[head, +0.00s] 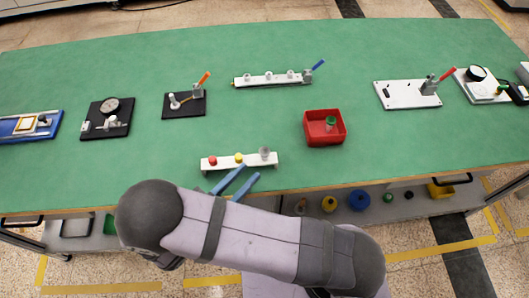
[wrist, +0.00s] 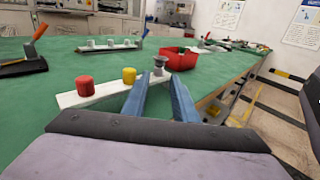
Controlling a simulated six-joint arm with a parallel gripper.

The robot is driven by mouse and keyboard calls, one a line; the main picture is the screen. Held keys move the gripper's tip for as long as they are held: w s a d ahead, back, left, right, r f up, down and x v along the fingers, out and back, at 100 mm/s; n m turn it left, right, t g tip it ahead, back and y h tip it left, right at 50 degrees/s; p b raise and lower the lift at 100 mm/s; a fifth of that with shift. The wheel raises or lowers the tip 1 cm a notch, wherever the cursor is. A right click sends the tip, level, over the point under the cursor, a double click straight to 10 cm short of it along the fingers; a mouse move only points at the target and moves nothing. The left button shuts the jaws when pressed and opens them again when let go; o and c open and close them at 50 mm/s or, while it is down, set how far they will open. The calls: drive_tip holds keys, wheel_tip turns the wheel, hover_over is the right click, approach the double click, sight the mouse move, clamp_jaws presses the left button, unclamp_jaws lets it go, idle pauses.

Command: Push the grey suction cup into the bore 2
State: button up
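The grey suction cup (head: 264,152) stands upright at the right end of a white rack (head: 222,166); it also shows in the wrist view (wrist: 159,64). A red cup (head: 212,160) and a yellow cup (head: 239,157) stand on the same rack. My gripper (head: 250,172) has two blue fingers, apart with nothing between them. Its tips are at the near side of the rack's right end, just short of the grey cup. In the wrist view the cup appears beyond the gap between the fingertips (wrist: 159,80). A white bar (head: 257,82) with several white round fittings lies farther back; I cannot tell which is bore 2.
A red bin (head: 312,139) holding a green piece is right of the rack. A blue lever (head: 318,65) rises at the bar's right end. A black plate with an orange lever (head: 204,77) stands left of the bar. Green table between rack and bar is clear.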

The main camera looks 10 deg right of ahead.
sight(262, 158)
drive_tip(key=shift+p+x, duration=1.05)
drive_tip(key=shift+x, duration=2)
drive_tip(key=shift+f, duration=0.15)
drive_tip(key=shift+a, duration=0.1)
clamp_jaws()
